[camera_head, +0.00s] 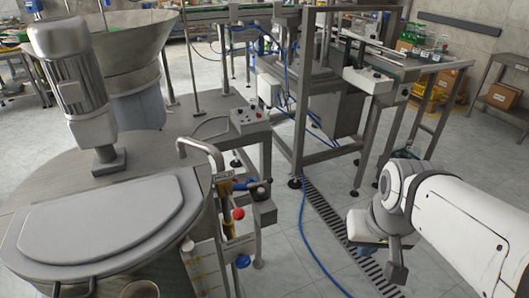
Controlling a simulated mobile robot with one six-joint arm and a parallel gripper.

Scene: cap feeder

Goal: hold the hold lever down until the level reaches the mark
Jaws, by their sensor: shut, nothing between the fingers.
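The lever fitting (228,203) is on the right side of the large steel tank, below a bent pipe. It has a red ball knob (238,213) and a dark block (264,212) beside it; a small label above is too small to read surely, so I cannot tell which part is the hold lever. A pale upright gauge panel (204,267) hangs below on the tank's side; its level and mark are too small to read. My gripper (396,272) is at the lower right, pointing down, shut and empty, well apart from the lever fitting.
The steel tank (150,185) with a lid and motor fills the left. A control box (250,120) stands on a bench behind. A blue hose (313,250) and a floor drain grate (335,232) lie between the tank and my arm. The floor there is otherwise clear.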

